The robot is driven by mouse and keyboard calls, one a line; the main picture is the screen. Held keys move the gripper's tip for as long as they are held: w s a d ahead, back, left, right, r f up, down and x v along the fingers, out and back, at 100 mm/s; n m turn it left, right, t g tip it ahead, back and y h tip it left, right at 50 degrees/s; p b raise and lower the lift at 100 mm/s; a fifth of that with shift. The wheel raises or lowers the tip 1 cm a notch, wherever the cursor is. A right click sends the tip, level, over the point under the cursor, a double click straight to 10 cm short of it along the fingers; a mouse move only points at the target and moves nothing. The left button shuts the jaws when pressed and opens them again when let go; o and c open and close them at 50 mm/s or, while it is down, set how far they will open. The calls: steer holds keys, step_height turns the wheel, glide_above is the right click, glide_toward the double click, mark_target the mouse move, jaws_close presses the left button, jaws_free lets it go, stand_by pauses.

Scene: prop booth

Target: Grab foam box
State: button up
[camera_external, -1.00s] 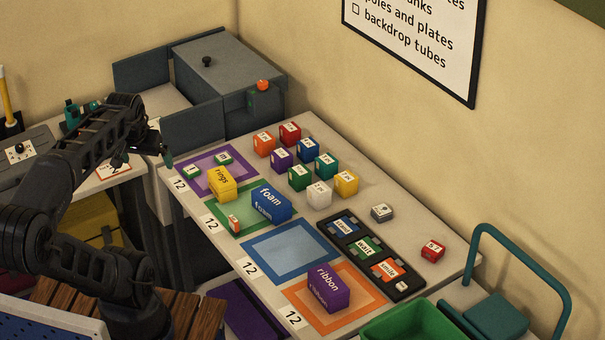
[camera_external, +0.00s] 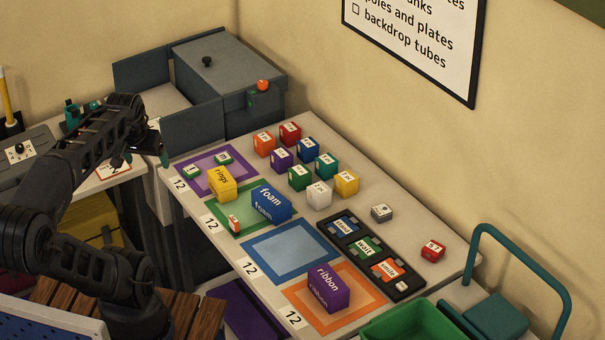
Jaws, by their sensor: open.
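The foam box (camera_external: 270,204) is a blue block with white "foam" lettering. It sits upright on the right part of the green-bordered square (camera_external: 224,227) on the table. My gripper (camera_external: 142,161) is open and empty at the left, beyond the table's left edge and to the upper left of the foam box. It is well apart from the box. Nothing hides the box from this view.
The yellow rings box (camera_external: 222,183) stands between my gripper and the foam box. A small orange-and-white item (camera_external: 234,223) stands left of the foam box. Several coloured cubes (camera_external: 299,178) stand behind it. The purple ribbon box (camera_external: 328,288) stands nearer. The blue square (camera_external: 288,250) is empty.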

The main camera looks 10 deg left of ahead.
steer(key=w+d+f+n+g+h, duration=0.1)
steer(key=w+d+n+g+h, duration=0.2)
steer(key=w, duration=0.8)
steer(key=n+g+y, duration=0.2)
steer(key=n+g, duration=0.1)
steer(key=n, duration=0.4)
glide_above(271, 197)
steer(key=a, duration=0.1)
steer(key=f, duration=1.7)
steer(key=w+f, duration=0.1)
steer(key=f, duration=0.8)
steer(key=shift+a, duration=0.2)
steer(key=shift+w+d+f, duration=0.1)
steer(key=shift+d+f, duration=0.05)
steer(key=shift+f, duration=0.3)
steer(key=f, duration=0.3)
steer(key=d+f, duration=0.1)
steer(key=f, duration=0.3)
steer(key=s+f, duration=0.1)
steer(key=f, duration=0.2)
steer(key=shift+s+d+f, duration=0.1)
steer(key=shift+d+f, duration=0.1)
steer(key=shift+c, duration=0.4)
steer(key=c, duration=1.1)
